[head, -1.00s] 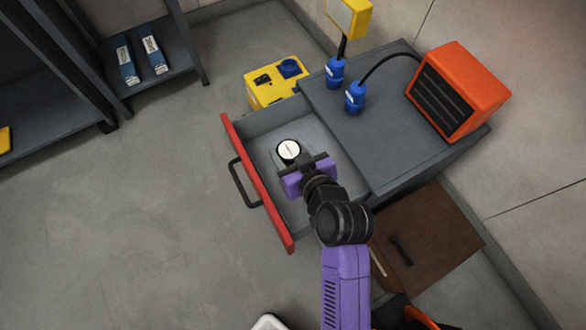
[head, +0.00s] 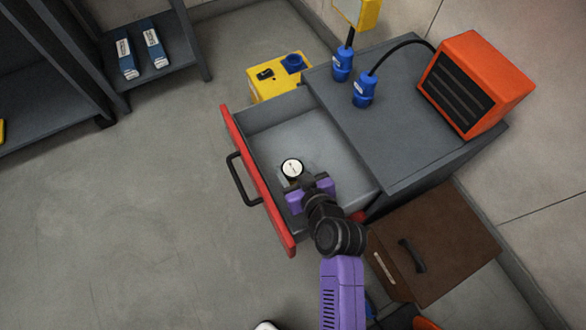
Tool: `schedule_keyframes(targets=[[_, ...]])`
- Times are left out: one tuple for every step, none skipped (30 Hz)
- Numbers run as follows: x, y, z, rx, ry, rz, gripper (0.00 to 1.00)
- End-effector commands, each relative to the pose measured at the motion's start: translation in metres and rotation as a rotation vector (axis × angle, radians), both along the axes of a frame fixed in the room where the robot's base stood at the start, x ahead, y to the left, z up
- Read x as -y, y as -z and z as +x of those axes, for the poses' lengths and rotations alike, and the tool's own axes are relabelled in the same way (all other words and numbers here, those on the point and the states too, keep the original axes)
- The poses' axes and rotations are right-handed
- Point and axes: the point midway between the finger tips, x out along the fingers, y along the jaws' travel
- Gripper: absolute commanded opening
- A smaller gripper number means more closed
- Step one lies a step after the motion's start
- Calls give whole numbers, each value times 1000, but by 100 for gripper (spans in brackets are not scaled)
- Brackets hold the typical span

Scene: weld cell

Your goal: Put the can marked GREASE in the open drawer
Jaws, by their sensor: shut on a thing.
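A small can with a white top and dark rim (head: 292,169) is at the tip of my gripper (head: 299,182), over the open drawer. Its side is mostly hidden, so I cannot read its marking. The gripper is shut on the can. The open drawer (head: 311,140) has grey walls, a red front and a black handle. It sticks out to the left from the grey cabinet (head: 395,130). No other thing shows inside the drawer. I cannot tell whether the can touches the drawer floor.
An orange heater-like box (head: 475,80) and two blue plugs with black cables (head: 363,88) sit on the cabinet top. A yellow box (head: 277,76) stands behind the drawer. A brown case (head: 440,240) lies at the lower right. Open floor lies to the left.

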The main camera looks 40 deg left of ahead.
Motion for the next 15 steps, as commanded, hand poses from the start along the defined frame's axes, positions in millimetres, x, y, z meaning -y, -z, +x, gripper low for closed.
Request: schedule_keyframes(targets=[[-1, -3, 1, 3, 0, 2, 0], [-1, -3, 1, 3, 0, 2, 0], [0, -3, 1, 2, 1, 2, 0], [0, -2, 1, 2, 1, 2, 0], [0, -1, 1, 2, 1, 2, 0], [0, 0, 1, 2, 1, 2, 0], [0, 1, 1, 2, 1, 2, 0], [0, 2, 0, 0, 0, 0, 56], [0, 1, 0, 0, 0, 0, 63], [0, 1, 0, 0, 0, 0, 69], [0, 2, 0, 0, 0, 0, 75], [0, 2, 0, 0, 0, 0, 75], [0, 1, 0, 0, 0, 0, 75], [0, 1, 0, 0, 0, 0, 75], [0, 1, 0, 0, 0, 0, 75]])
